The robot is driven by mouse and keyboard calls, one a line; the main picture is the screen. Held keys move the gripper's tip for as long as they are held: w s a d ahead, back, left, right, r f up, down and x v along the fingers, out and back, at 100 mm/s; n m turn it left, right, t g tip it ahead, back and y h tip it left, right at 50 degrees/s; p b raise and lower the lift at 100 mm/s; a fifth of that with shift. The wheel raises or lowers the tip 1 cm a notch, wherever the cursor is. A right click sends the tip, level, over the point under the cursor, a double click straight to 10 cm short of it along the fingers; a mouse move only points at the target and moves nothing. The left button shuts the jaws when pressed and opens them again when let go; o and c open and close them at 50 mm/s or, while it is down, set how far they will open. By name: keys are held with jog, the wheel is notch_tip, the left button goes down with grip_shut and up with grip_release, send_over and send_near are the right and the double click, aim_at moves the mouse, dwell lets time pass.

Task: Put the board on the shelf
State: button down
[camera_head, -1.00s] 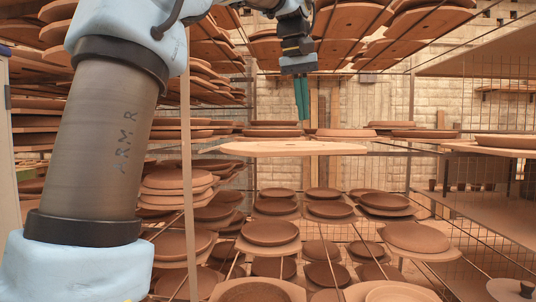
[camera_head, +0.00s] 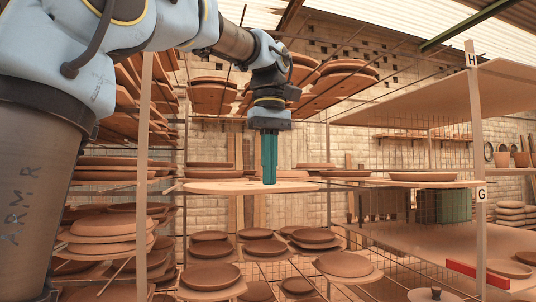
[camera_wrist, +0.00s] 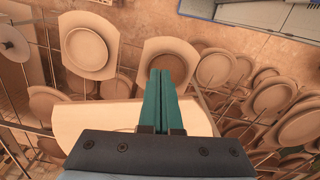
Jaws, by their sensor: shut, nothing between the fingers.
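A pale, bare-looking wooden board (camera_head: 222,187) lies level in the rack in the middle of the head view. It also shows in the wrist view (camera_wrist: 90,119), partly hidden behind my gripper's body. My gripper (camera_head: 269,181) points down with its teal fingers together and empty. Its tips overlap the board in the head view; I cannot tell whether they touch it. In the wrist view the closed fingers (camera_wrist: 161,73) reach past the board's edge. A shelf unit at right has a post marked H and G, with a wide upper shelf (camera_head: 420,98) and a lower shelf (camera_head: 400,180).
Racks of clay plates stand around and below the board, with several plates (camera_head: 210,276) close beneath it. Thin metal rods cross the space. A plate (camera_head: 422,177) sits on the G-level shelf. The upper shelf's visible surface looks clear. A post (camera_head: 145,130) stands at left.

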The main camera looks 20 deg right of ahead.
aim_at(269, 188)
jog(key=shift+w+a+f+p, duration=0.15)
jog(key=shift+w+f+p, duration=0.75)
jog(key=shift+w+f, duration=1.05)
jog(key=shift+w+r, duration=0.1)
jog(key=shift+w+r+p, duration=0.15)
jog(key=shift+w+p, duration=0.8)
jog(key=shift+w+a, duration=0.1)
jog(key=shift+w, duration=0.1)
